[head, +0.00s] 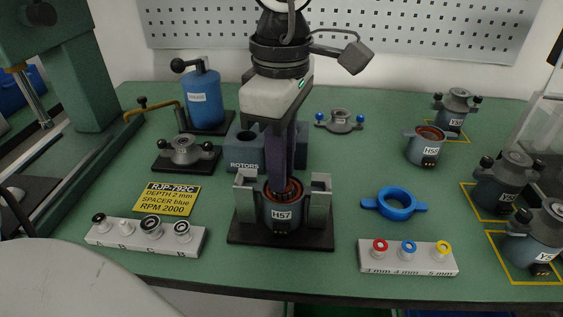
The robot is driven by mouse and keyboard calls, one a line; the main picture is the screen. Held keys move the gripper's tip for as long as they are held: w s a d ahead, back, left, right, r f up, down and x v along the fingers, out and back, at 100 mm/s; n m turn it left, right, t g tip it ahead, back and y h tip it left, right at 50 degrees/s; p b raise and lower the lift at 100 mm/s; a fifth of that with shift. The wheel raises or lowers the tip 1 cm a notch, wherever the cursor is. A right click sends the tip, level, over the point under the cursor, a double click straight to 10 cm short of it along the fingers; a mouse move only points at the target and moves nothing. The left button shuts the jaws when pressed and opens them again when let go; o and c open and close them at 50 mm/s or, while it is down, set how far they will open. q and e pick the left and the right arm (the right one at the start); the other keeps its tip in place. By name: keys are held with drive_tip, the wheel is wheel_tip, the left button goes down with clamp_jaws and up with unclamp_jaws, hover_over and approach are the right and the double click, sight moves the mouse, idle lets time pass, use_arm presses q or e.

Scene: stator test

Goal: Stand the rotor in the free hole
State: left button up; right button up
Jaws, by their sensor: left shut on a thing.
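My left gripper (284,180) comes down from the top middle, with its long dark fingers reaching into the H57 stator (282,215). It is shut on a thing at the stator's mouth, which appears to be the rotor. The rotor itself is hidden by the fingers and the stator wall. The stator stands upright between two grey jaws on a dark base plate (250,238). The grey-blue block marked ROTORS (244,165) stands right behind. An opening shows in its top left; its middle is hidden behind my gripper. My right gripper is not in view.
A blue ring with two handles (394,204) and a spacer rack (407,258) lie right. Several stators, including H58 (425,147), stand further right.

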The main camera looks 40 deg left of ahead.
use_arm(q)
drive_tip(key=shift+r+p, duration=1.65)
drive_tip(key=shift+r, duration=0.7)
drive_tip(key=shift+r+p, duration=0.5)
drive_tip(key=shift+r, duration=0.25)
drive_tip(key=shift+r+p, duration=0.8)
drive_tip(key=shift+r, duration=0.35)
